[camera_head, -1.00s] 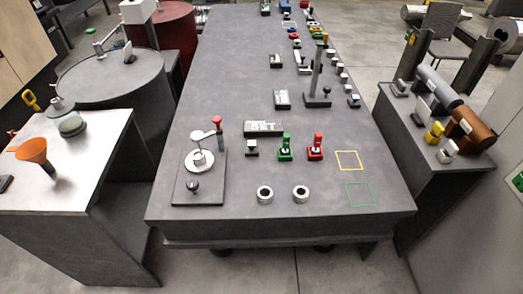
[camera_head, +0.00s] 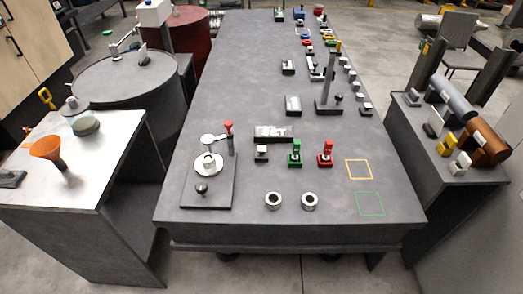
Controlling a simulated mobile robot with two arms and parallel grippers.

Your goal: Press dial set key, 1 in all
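A dark plate lettered "SET" (camera_head: 272,131) lies on the long grey table (camera_head: 330,220), its upper lettering too small to read. Just in front of it is a small black block with a pale top (camera_head: 262,153), which looks like a key; I cannot tell for certain that it is the dial set key. To its left, a round metal fitting with a crank arm and red knob (camera_head: 228,126) stands on a dark base plate (camera_head: 220,194). Neither of my grippers is in view.
Green (camera_head: 295,154) and red (camera_head: 325,154) handled pieces stand right of the key.

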